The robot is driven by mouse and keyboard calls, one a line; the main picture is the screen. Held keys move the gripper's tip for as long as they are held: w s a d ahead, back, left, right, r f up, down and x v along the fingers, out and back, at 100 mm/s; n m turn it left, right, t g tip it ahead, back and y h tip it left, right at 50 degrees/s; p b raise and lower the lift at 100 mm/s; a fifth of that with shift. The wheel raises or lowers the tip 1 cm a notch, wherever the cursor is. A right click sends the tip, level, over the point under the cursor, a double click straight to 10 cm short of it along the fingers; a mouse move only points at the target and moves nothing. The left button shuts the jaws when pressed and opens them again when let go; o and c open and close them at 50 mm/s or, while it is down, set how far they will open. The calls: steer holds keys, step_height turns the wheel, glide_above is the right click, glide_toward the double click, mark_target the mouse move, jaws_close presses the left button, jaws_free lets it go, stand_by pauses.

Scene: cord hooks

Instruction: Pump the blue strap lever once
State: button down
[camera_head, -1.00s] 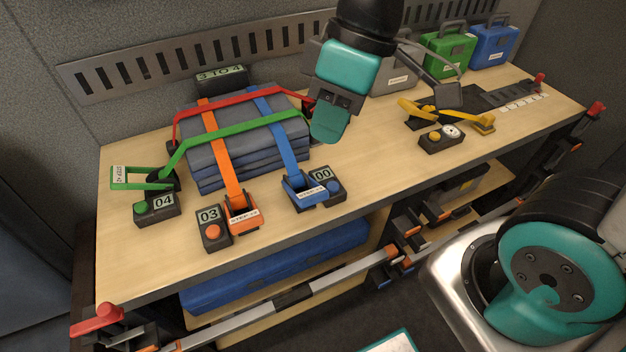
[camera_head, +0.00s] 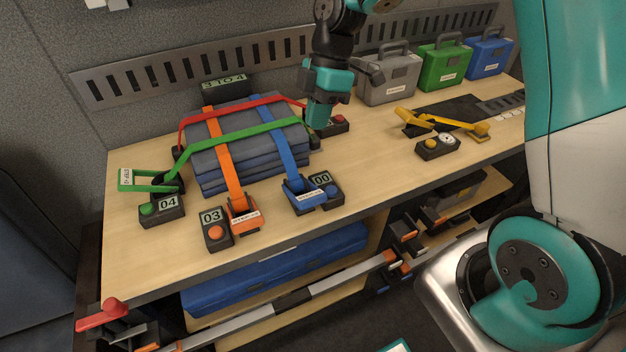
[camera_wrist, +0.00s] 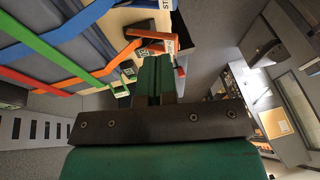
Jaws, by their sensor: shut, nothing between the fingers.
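The blue strap lever (camera_head: 307,198) sits at the front of the workbench, at the lower end of the blue strap (camera_head: 275,133). Its counter box (camera_head: 331,191) beside it reads 00. The strap runs over a stack of grey-blue folded pads (camera_head: 247,160). My gripper (camera_head: 318,122) is shut and empty, above the bench at the stack's right end, behind and apart from the blue lever. In the wrist view the shut fingers (camera_wrist: 153,78) show with the straps to their left.
The orange lever (camera_head: 243,214) has a box reading 03; the green lever (camera_head: 150,181) has one reading 04. A red strap (camera_head: 212,110) crosses the stack. A yellow lever (camera_head: 450,124) and grey, green and blue cases stand to the right.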

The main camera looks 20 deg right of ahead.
steer(key=p, duration=0.3)
glide_toward(308, 196)
steer(key=x, duration=0.5)
steer(key=shift+a+f, duration=0.15)
steer(key=shift+a, duration=0.1)
steer(key=shift+s+f, duration=0.2)
steer(key=shift+f, duration=0.3)
